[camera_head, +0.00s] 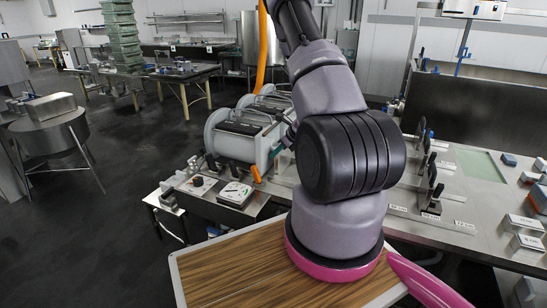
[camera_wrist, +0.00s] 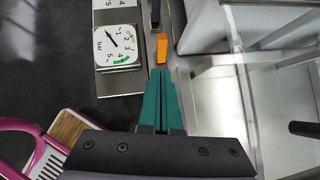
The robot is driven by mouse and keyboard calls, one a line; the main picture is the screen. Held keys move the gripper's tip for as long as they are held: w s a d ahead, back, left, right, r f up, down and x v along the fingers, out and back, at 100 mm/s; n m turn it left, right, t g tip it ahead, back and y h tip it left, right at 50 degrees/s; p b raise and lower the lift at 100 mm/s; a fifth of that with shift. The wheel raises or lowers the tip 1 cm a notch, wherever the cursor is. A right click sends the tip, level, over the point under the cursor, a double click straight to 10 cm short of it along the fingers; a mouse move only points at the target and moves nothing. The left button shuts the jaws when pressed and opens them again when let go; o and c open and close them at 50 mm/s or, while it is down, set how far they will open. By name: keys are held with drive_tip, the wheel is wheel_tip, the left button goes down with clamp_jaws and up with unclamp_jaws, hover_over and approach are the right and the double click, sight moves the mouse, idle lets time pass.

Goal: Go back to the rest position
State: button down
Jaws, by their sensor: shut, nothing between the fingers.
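My gripper (camera_wrist: 161,76) shows in the wrist view as two teal fingers pressed together, shut and empty. It points towards an orange handle tip (camera_wrist: 162,48), with no grip on it. Beside it on the left is a pressure gauge (camera_wrist: 117,47) marked in bar, on a metal plate. In the head view my arm fills the middle and hides most of the gripper. The gauge (camera_head: 235,194) and the orange handle tip (camera_head: 256,174) stand left of my arm, at the front of the press (camera_head: 240,140).
A steel worktable (camera_head: 440,215) with upright dark holders and small blocks (camera_head: 523,242) lies to the right. A round steel vat (camera_head: 50,130) stands at the left. Green crates (camera_head: 122,35) are stacked behind. The dark floor (camera_head: 120,200) at left is clear.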

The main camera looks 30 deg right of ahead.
idle(0.4)
drive_tip(key=s+a+r+n+g+y, duration=0.1)
drive_tip(key=a+r+n, duration=0.35)
drive_tip(key=r, duration=0.45)
drive_tip(key=s+a+r+n+y, duration=0.2)
drive_tip(key=a+r+n, duration=0.1)
drive_tip(key=a+r, duration=0.4)
drive_tip(key=s+a+r+n+g+y, duration=0.1)
drive_tip(key=a+r+n, duration=0.35)
drive_tip(key=r, duration=0.55)
drive_tip(key=s+a+r+n+t+h, duration=0.1)
drive_tip(key=s+r+n+h, duration=0.1)
drive_tip(key=s+r+n, duration=0.5)
drive_tip(key=s+a+r+n+t+h, duration=0.1)
drive_tip(key=s+r+n+h, duration=0.2)
drive_tip(key=s+r+n, duration=0.4)
drive_tip(key=s+r, duration=0.2)
drive_tip(key=s, duration=0.5)
drive_tip(key=shift+s+r+n+h, duration=0.2)
drive_tip(key=shift+s+n+h, duration=0.1)
drive_tip(key=shift+s, duration=0.05)
